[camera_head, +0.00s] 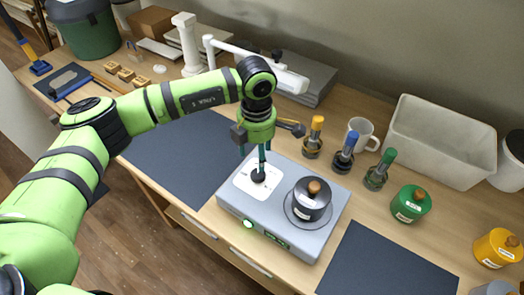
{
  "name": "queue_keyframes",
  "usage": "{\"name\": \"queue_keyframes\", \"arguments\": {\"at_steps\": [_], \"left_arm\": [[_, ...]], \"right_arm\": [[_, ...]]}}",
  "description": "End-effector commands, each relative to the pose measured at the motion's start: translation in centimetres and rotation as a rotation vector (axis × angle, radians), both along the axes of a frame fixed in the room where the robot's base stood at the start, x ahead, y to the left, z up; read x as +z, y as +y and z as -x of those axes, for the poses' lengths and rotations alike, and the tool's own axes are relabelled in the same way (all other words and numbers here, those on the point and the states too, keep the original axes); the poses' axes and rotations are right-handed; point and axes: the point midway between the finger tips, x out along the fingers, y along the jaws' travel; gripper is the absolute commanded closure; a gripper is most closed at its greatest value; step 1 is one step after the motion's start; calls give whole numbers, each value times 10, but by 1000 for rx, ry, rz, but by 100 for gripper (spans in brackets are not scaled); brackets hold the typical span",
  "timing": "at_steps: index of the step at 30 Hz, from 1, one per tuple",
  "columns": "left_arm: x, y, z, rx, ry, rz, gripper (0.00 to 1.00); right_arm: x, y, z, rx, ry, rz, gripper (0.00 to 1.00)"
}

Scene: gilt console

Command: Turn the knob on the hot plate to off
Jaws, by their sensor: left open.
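The hot plate (283,218) is a grey box on the wooden bench, with a pale square top panel (240,186) at its left. A small round green-ringed control (248,224), which looks like the knob, is on its front face beside a dark display with green marks (277,239). A black lidded pot (312,196) with a wooden knob on its lid stands on the right of the hot plate. My left gripper (260,166) is open and points down over the pale panel, behind the front control. A dark round shape at its tips is too small to identify. My right gripper is out of view.
Bottles with yellow (314,138), blue (345,153) and green (378,170) tops stand behind the hot plate, near a white mug (362,130). A grey bin (440,142) and a green jar (411,204) are at right. Dark mats (185,152) lie either side.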

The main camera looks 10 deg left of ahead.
Motion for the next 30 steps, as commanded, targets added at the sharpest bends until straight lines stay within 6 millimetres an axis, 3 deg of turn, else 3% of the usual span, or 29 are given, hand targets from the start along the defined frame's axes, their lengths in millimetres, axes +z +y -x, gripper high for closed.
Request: {"name": "queue_keyframes", "arguments": {"at_steps": [3,9,12,16,21,25,26,27,30], "left_arm": [[-9,0,1,1,6,-3,39],[-39,0,2,1,6,-1,39],[-53,0,2,1,5,1,39],[-65,0,2,0,4,1,39],[-70,0,2,0,2,1,39],[-70,0,2,-1,3,1,39],[-70,0,2,0,3,1,43],[-70,0,2,-1,3,1,59],[-70,0,2,-1,3,1,93]], "right_arm": [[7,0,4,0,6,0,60],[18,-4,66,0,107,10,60],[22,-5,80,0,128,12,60],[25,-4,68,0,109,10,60],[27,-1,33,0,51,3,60],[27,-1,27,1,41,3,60],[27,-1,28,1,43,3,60],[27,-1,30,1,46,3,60],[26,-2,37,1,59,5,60]]}}
